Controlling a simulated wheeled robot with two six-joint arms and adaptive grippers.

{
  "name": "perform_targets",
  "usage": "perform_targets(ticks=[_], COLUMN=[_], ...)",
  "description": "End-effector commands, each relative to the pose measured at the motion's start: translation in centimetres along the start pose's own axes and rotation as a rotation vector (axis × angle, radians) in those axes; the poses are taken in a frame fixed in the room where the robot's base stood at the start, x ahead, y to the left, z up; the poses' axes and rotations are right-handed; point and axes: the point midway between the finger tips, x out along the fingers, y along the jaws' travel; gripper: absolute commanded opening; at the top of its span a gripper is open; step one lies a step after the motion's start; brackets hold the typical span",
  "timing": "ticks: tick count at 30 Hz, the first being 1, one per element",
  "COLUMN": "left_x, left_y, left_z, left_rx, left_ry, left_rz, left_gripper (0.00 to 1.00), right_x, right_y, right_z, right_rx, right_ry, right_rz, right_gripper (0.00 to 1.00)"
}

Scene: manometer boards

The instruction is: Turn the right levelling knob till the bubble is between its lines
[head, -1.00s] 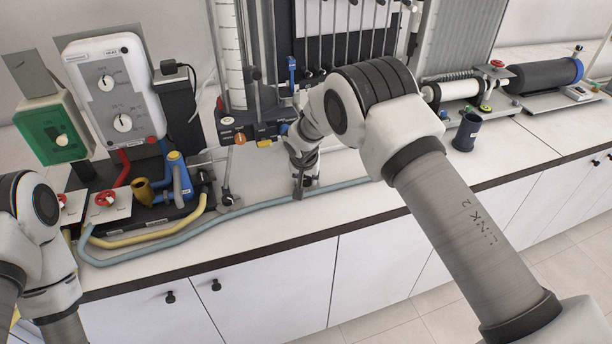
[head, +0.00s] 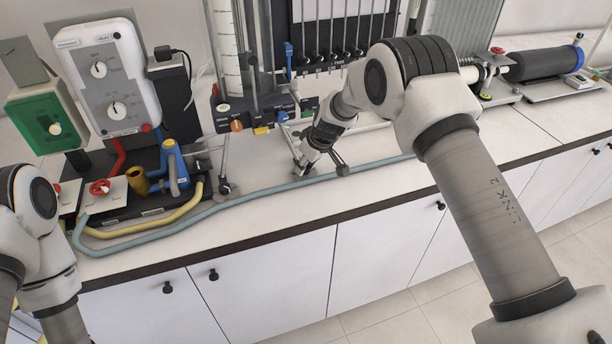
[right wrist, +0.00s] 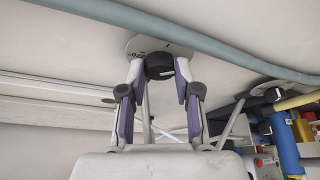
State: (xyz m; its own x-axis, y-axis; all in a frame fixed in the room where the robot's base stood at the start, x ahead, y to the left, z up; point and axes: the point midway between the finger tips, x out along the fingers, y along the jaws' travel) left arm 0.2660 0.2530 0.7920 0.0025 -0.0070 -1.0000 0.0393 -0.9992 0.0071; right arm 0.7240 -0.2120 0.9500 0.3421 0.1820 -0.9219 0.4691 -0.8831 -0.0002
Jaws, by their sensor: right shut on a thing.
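The manometer board's base (head: 262,112) stands on the bench behind my right arm. My right gripper (head: 304,164) is low over the bench at the right front foot of the board. In the right wrist view, my right gripper (right wrist: 160,76) is shut on a dark round knob (right wrist: 159,64), a finger on each side. The knob sits above a pale round foot plate (right wrist: 136,44). The head view barely shows the knob behind the fingers. I cannot make out the bubble or its lines. My left forearm shows at the left edge; its gripper is out of view.
A blue-grey hose (head: 255,203) runs along the bench front, close to the gripper. The left front foot (head: 226,187) stands to the left. A heater unit (head: 106,75) and yellow hose (head: 150,228) lie farther left. A dark cylinder (head: 543,63) is at the right.

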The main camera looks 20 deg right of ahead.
Motion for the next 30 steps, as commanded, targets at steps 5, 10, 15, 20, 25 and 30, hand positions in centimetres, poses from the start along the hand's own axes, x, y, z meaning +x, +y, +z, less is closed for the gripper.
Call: perform_targets(ticks=[5, 10, 15, 20, 25, 30], left_x=[4.9, 7.0, 8.2, 8.9, 9.2, 9.2], left_y=[0.0, -0.1, -0.1, -0.1, -0.1, -0.1], left_z=[0.0, 0.0, 0.0, 0.0, 0.0, 0.0], left_rx=[0.000, 0.000, 0.000, 0.000, 0.000, 0.000], left_ry=[0.000, 0.000, 0.000, 0.000, 0.000, 0.000], left_rz=[0.000, 0.000, 0.000, 0.000, 0.000, 0.000], left_gripper=[0.57, 0.57, 0.57, 0.57, 0.57, 0.57], right_x=[1.2, 0.9, 0.7, 0.6, 0.5, 0.4], right_y=[0.0, 0.0, 0.1, 0.1, 0.0, 0.0], right_z=[0.6, 0.5, 0.4, 0.3, 0.3, 0.3], right_rx=[-0.152, -0.286, -0.392, -0.458, -0.495, -0.507], right_ry=[-0.002, -0.004, -0.006, -0.008, -0.009, -0.009], right_rz=[-0.064, -0.121, -0.165, -0.194, -0.211, -0.216], right_gripper=[0.00, 0.00, 0.00, 0.00, 0.00, 0.00])
